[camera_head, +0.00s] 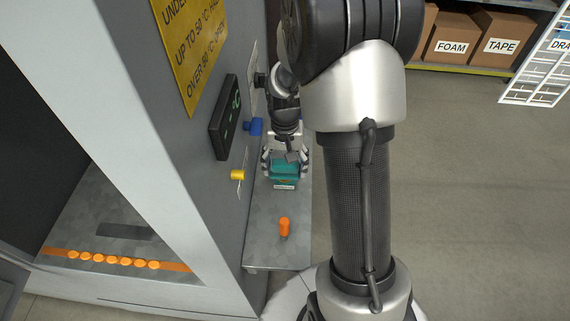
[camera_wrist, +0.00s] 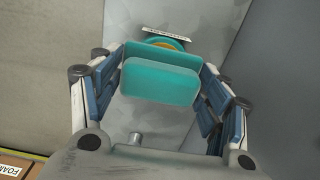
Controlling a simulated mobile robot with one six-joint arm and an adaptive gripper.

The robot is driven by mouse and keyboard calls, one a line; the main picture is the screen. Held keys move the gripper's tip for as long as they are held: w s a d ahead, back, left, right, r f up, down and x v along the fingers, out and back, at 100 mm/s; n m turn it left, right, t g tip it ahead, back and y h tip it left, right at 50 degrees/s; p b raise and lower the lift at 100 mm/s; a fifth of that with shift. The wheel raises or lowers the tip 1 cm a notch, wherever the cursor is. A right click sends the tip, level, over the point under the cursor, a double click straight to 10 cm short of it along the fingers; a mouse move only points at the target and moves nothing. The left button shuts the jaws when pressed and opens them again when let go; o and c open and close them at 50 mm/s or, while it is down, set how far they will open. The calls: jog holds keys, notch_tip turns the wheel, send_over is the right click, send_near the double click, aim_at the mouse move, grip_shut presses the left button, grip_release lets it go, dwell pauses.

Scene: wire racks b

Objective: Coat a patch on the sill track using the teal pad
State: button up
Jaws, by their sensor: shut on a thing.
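My gripper (camera_head: 286,156) is over the narrow metal shelf beside the tall grey cabinet. In the wrist view its fingers are shut on the teal pad (camera_wrist: 160,82), a rounded block between them. Just beyond the pad is a round teal item (camera_wrist: 164,42) with a yellow-orange inside and a white label; I cannot tell whether the pad touches it. In the head view teal (camera_head: 285,170) shows below the gripper. An orange strip with several orange domes (camera_head: 118,260) runs along the cabinet opening's front sill, apparently the sill track. A dark rectangular patch (camera_head: 125,231) lies behind it.
An orange upright object (camera_head: 284,226) stands on the metal shelf (camera_head: 262,250). Blue (camera_head: 255,126) and yellow (camera_head: 237,175) knobs and a dark display (camera_head: 224,117) project from the cabinet face. Boxes (camera_head: 498,46) sit on a far rack. Floor at right is clear.

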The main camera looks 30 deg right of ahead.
aim_at(285, 163)
jog(key=shift+s+f+b, duration=0.1)
jog(key=shift+f+b, duration=0.2)
jog(key=shift+f, duration=0.3)
dwell(1.2)
jog(key=shift+r, duration=0.1)
jog(key=shift+r+p, duration=2.9)
jog(key=shift+r, duration=0.6)
